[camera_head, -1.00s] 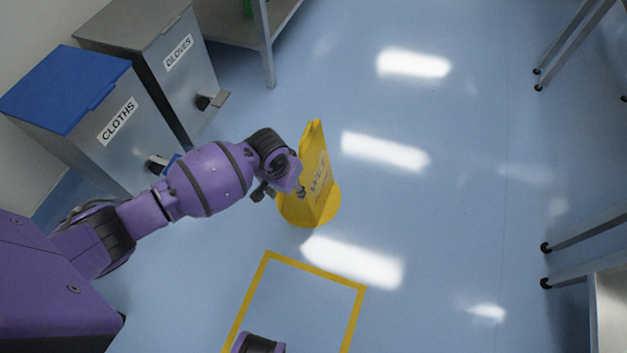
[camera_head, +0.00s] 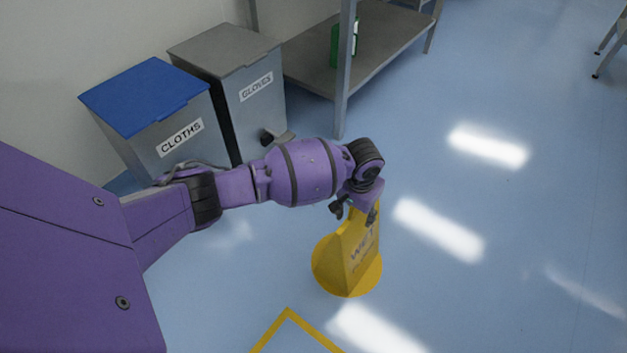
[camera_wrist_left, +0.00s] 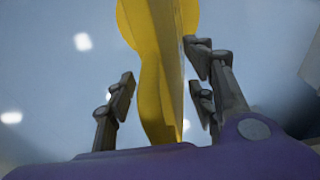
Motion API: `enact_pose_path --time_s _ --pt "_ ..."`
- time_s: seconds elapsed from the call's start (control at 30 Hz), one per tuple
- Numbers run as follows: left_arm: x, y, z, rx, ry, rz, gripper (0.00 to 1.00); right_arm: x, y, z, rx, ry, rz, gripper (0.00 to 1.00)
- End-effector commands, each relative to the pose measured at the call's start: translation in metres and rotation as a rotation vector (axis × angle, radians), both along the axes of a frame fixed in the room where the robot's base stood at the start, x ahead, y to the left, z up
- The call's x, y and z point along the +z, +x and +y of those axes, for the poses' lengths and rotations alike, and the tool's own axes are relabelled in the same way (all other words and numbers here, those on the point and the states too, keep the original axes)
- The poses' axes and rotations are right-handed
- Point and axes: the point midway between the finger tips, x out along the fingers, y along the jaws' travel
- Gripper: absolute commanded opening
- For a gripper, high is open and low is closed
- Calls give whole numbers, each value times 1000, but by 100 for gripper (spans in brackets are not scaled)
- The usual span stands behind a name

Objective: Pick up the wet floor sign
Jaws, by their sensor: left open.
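The yellow wet floor sign (camera_head: 361,252) stands upright on its round base on the blue floor, right of the bins. My left gripper (camera_head: 355,212) is at the top of the sign, and its wrist hides part of the top edge. In the left wrist view the sign (camera_wrist_left: 160,95) runs between the spread fingers of the open left gripper (camera_wrist_left: 160,75). I see gaps between the fingers and the sign there. My right gripper is not in view.
A blue-lidded cloths bin (camera_head: 150,100) and a grey gloves bin (camera_head: 225,50) stand at the left. A metal shelf (camera_head: 375,55) holding a green item (camera_head: 336,45) is behind. Yellow floor tape (camera_head: 287,313) lies in front. The floor to the right is clear.

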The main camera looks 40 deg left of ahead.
Motion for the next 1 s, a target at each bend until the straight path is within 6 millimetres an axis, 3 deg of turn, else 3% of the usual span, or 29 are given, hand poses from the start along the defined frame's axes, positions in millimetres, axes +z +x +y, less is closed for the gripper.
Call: enact_pose_path --time_s 0.27,0.63,1.0 --pt "-4 3 0 0 0 -5 50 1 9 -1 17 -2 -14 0" --pt "-4 3 0 0 0 -5 1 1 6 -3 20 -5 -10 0" --pt "-3 4 -1 1 -1 -7 0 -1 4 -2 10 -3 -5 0"
